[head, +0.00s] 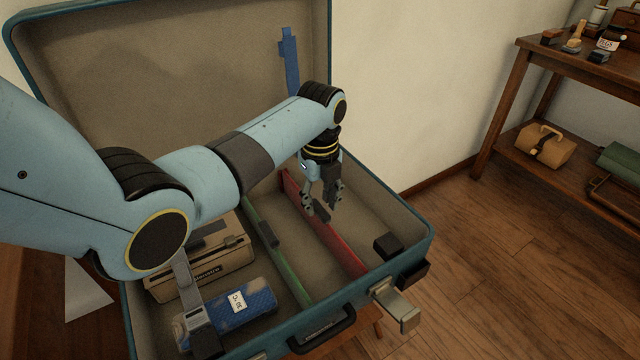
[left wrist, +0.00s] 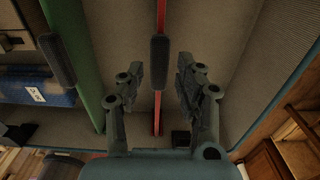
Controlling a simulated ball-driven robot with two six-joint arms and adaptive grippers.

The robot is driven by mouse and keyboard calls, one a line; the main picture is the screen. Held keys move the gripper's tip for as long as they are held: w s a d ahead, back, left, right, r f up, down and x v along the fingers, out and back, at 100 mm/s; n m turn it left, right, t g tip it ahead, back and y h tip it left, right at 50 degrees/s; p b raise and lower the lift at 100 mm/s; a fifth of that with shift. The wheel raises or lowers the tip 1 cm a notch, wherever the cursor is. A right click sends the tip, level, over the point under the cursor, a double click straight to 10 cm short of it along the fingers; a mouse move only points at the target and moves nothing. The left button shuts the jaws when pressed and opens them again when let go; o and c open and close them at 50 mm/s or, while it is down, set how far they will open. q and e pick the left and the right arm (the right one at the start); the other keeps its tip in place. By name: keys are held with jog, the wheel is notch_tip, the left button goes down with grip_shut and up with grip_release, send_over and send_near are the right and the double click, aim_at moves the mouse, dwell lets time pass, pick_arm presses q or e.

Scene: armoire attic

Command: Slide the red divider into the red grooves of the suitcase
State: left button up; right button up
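The red divider (head: 338,243) stands on edge inside the open teal suitcase (head: 425,243), running from back to front. Its dark grip (head: 321,214) sits on its top edge. In the left wrist view the red divider (left wrist: 157,112) runs as a thin line with the dark grip (left wrist: 159,62) across it. My left gripper (head: 323,204) is above the divider. Its fingers (left wrist: 161,76) are apart, one on each side of the divider line, and hold nothing. My right gripper is not in view.
A green divider (head: 290,272) stands to the left. A tan box (head: 205,268) and a blue patterned bundle (head: 250,300) lie left of it. A small black block (head: 387,246) is in the front right corner. A wooden shelf (head: 510,80) stands at the right.

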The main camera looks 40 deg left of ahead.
pick_arm(q)
notch_tip(320, 180, up, 5)
jog(key=shift+f, duration=0.1)
dwell(0.6)
